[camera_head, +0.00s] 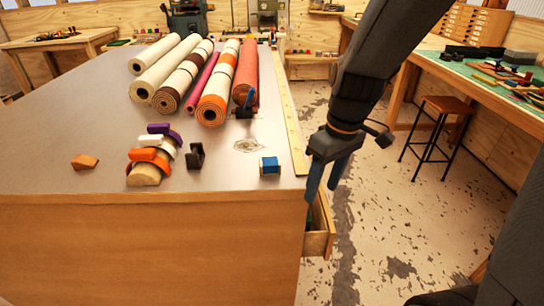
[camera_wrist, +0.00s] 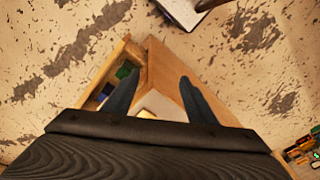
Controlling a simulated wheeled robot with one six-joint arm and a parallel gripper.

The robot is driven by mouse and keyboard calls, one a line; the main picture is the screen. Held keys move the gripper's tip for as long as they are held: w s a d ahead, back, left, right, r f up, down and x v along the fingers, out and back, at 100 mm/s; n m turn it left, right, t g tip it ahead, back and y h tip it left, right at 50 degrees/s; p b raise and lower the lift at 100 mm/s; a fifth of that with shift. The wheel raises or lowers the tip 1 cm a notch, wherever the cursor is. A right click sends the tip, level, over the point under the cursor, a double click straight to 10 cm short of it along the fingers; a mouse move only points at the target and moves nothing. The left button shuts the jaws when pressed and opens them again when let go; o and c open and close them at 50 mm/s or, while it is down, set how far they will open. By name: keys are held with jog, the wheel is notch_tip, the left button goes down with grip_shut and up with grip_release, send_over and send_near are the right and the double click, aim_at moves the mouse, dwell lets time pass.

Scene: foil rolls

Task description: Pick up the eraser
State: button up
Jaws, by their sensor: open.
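A small block with a blue cover and a pale end (camera_head: 269,165), which looks like the eraser, lies on the bench top near its front right corner. My gripper (camera_head: 322,193) is open and empty, fingers pointing down. In the head view it appears to the right of the block, past the bench edge and above an open drawer (camera_head: 319,240). In the wrist view the open fingers (camera_wrist: 159,75) show over the wooden drawer, with green (camera_wrist: 124,71) and blue items inside too small to identify. A pale surface shows between the fingers; I cannot tell what it is.
The bench (camera_head: 60,185) holds several rolls (camera_head: 213,99), a stack of coloured arched pieces (camera_head: 150,160), a black holder (camera_head: 195,155), an orange block (camera_head: 85,161) and a yellow ruler (camera_head: 290,130) along its right edge. A stool (camera_head: 447,106) stands at right. Floor between is clear.

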aim_at(272, 161)
jog(key=w+a+r+n+y+p, duration=0.35)
jog(key=w+a+r+n, duration=0.5)
jog(key=n, duration=0.35)
jog(key=shift+h, duration=0.25)
jog(key=shift+w+d+p+x, duration=0.1)
jog(key=shift+p+x, duration=0.4)
jog(key=shift+x, duration=0.8)
jog(key=shift+w+d+p+x, duration=0.1)
jog(key=shift+p+x, duration=0.4)
jog(key=shift+x, duration=0.85)
jog(key=shift+w+d+p+x, duration=0.15)
jog(key=shift+p+x, duration=0.35)
jog(key=shift+x, duration=0.8)
jog(key=shift+f, duration=0.15)
jog(key=c, duration=1.2)
jog(key=shift+r+b, duration=1.35)
jog(key=shift+r, duration=3.65)
